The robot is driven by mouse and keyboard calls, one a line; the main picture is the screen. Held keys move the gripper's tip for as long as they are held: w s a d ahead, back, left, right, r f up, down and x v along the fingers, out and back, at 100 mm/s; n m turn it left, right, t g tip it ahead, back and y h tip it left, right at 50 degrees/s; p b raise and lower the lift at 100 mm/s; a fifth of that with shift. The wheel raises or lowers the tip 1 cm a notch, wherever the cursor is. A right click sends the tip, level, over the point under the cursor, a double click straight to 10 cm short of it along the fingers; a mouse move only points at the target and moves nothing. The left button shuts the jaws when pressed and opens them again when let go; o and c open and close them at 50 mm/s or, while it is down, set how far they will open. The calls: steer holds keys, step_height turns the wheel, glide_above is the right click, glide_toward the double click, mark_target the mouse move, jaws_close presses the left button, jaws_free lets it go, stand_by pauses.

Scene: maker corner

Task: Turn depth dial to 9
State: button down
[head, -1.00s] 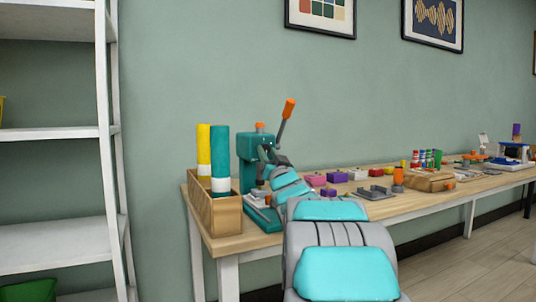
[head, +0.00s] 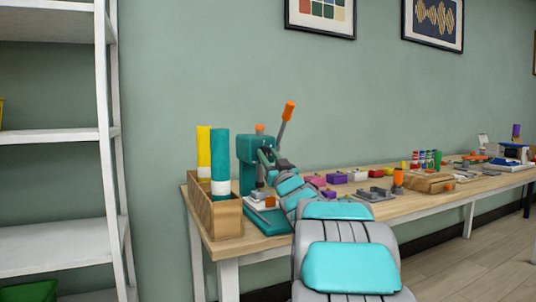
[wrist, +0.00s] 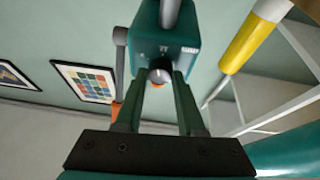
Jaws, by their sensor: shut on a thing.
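The teal press (head: 246,165) stands at the left end of the workbench, with an orange-capped top and an orange-tipped lever (head: 285,122). In the wrist view, which looks upside down, the teal press head (wrist: 168,38) carries small pale marks on its face. A round grey dial (wrist: 160,75) sticks out of that face. My gripper (wrist: 159,82) is shut on the dial, one dark finger on each side. The dial's pointer and setting are not readable. In the head view my arm partly hides the press front and the dial.
A wooden box (head: 215,214) with yellow and teal rolls stands just left of the press. Small coloured blocks (head: 337,178) and a grey tray (head: 374,194) lie to the right on the workbench (head: 260,243). A white shelf (head: 60,134) stands at far left.

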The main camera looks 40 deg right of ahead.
steer(key=n+y, duration=0.1)
steer(key=n, duration=0.1)
steer(key=n+y+p, duration=0.1)
steer(key=n, duration=0.1)
steer(key=n+y, duration=0.1)
steer(key=n, duration=0.2)
steer(key=shift+d+p, duration=0.3)
steer(key=shift+s+r+n+y+p, duration=0.1)
steer(key=shift+n+y+p, duration=0.2)
steer(key=shift+n+y, duration=1)
steer(key=shift+n+y+p, duration=0.25)
steer(key=shift+n+y, duration=0.45)
steer(key=shift+n, duration=1.2)
steer(key=c, duration=0.5)
jaws_free()
steer(key=v, duration=0.7)
steer(key=shift+s, duration=0.4)
